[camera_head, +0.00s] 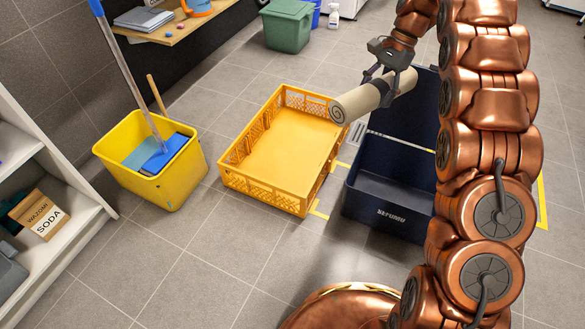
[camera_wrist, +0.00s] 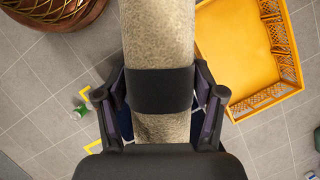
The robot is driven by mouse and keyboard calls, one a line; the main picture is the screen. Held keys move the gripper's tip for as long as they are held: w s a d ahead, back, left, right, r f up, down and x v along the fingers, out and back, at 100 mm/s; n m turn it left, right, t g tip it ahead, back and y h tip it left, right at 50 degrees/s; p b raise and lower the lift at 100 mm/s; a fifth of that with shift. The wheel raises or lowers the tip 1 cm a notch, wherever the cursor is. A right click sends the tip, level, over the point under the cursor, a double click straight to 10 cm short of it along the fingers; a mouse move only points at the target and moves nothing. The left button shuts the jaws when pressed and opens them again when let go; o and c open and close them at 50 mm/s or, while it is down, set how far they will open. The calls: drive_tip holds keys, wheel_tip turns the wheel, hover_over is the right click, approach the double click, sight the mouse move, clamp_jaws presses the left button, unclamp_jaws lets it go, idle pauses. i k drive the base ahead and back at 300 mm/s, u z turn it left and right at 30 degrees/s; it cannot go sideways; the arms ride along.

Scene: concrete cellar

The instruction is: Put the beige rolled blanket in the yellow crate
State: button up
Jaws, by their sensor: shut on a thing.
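The beige rolled blanket (camera_head: 361,101) is held in the air by my gripper (camera_head: 388,78) in the head view. Its spiral end points left, toward the right rim of the yellow crate. The yellow crate (camera_head: 234,174) stands on the floor with low slotted walls and looks empty. In the wrist view the blanket (camera_wrist: 157,35) runs upright through the picture with a dark band (camera_wrist: 160,89) around it. My gripper (camera_wrist: 159,100) has a finger on each side of the band. The yellow crate (camera_wrist: 236,48) shows at the right there.
A dark blue crate (camera_head: 385,200) with an open lid stands right of the yellow crate, below my gripper. A yellow mop bucket (camera_head: 180,186) stands to the left. A green bin (camera_head: 287,30) stands behind. A white shelf (camera_head: 80,190) is at far left. The front floor is mostly clear.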

sight(286, 161)
drive_tip(key=k, duration=0.6)
drive_tip(key=u, duration=0.9)
drive_tip(key=i, duration=1.05)
drive_tip(key=u, duration=0.3)
drive_tip(key=i, duration=0.85)
drive_tip(key=z, duration=0.1)
